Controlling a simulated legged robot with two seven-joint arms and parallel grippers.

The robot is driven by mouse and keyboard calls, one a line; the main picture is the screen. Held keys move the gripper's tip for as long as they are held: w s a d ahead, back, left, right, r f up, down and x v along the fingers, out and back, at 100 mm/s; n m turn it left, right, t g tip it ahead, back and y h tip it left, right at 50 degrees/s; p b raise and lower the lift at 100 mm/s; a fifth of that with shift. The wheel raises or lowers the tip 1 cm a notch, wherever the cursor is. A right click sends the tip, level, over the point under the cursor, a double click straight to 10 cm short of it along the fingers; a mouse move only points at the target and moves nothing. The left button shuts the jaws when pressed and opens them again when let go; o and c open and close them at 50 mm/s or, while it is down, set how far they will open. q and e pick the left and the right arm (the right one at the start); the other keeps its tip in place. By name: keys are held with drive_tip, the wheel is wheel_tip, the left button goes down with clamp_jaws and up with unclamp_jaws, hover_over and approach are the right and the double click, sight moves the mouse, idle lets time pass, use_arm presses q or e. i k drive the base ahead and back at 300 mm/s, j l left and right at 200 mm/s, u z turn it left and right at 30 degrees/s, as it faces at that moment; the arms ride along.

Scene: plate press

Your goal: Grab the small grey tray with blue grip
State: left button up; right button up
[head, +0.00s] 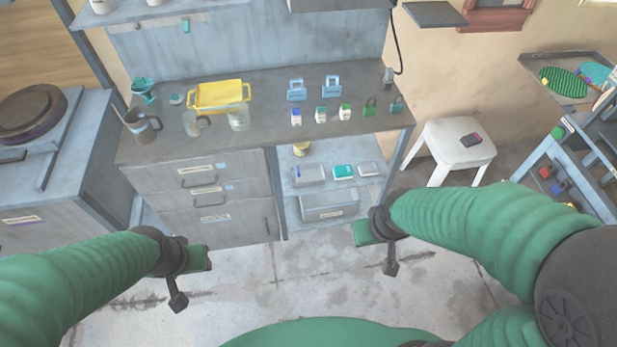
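A small grey tray (311,175) with a blue part at its left end sits on the open shelf under the worktop, in the head view. It looks like the tray with the blue grip, but it is small in view. My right gripper (374,252) is in front of the shelf, below and right of the tray in the picture, open and empty. My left gripper (192,281) is in front of the drawers, left of and below the tray, open and empty. Neither gripper touches the tray.
A teal-topped box (343,172) and another grey item (368,169) share the shelf with the tray. A drawer unit (205,205) stands left of the shelf. The worktop (270,120) above holds a yellow tray (219,96), bottles and cups. A white stool (458,150) stands right.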

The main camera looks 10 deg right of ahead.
sight(310, 175)
drive_tip(key=i+l, duration=1.25)
drive_tip(key=l+u, duration=0.05)
drive_tip(key=l, duration=0.05)
